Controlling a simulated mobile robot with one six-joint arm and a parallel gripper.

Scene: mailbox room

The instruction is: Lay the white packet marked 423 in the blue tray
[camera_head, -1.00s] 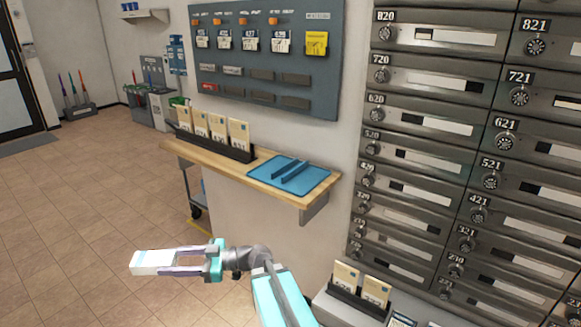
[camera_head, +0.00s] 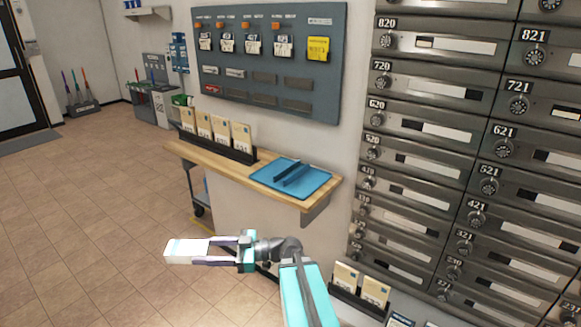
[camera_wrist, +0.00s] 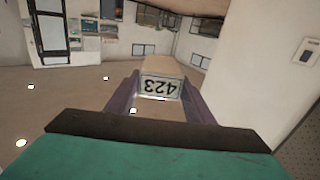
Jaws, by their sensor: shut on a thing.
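The white packet (camera_head: 186,251) is held between the fingers of my gripper (camera_head: 212,251), which is shut on it. In the wrist view the packet (camera_wrist: 161,76) shows its end label 423, upside down, between both fingers. The packet is in the air over the tiled floor, left of and nearer than the wooden shelf. The blue tray (camera_head: 316,187) lies flat on the right end of the shelf, with a raised blue divider across it. No packet shows in the tray. My gripper is apart from the tray, lower in the picture and to its left.
The wooden shelf (camera_head: 222,170) carries a dark rack of several cream packets (camera_head: 214,130) left of the tray. Grey mailboxes (camera_head: 440,130) fill the right wall. Another rack of packets (camera_head: 360,285) stands low at their foot. Open floor (camera_head: 90,220) lies to the left.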

